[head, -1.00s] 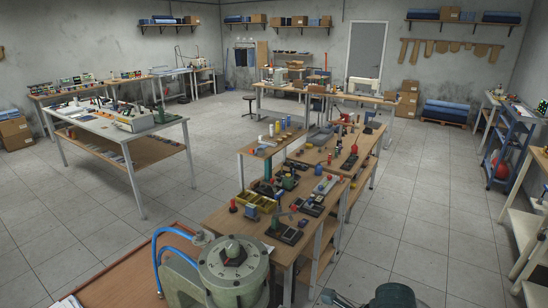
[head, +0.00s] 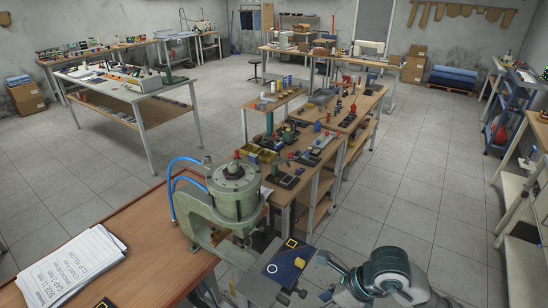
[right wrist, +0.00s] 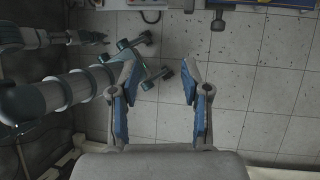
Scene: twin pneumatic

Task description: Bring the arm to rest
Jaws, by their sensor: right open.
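My right gripper (right wrist: 160,72) is open and empty in the right wrist view, its two blue-padded fingers apart above grey floor tiles. My right arm (head: 387,272) shows at the lower right of the head view, to the right of a small grey stand. I cannot make out its fingers clearly there. A green press (head: 235,190) with a round top and blue hoses stands left of that arm, apart from it. My left gripper cannot be made out in the head view.
A blue plate with a yellow square (head: 284,266) lies on the small grey stand, near my right arm. A wooden table (head: 160,235) with printed sheets (head: 72,265) fills the lower left. Workbenches with small parts stand behind. Floor (head: 405,205) to the right is clear.

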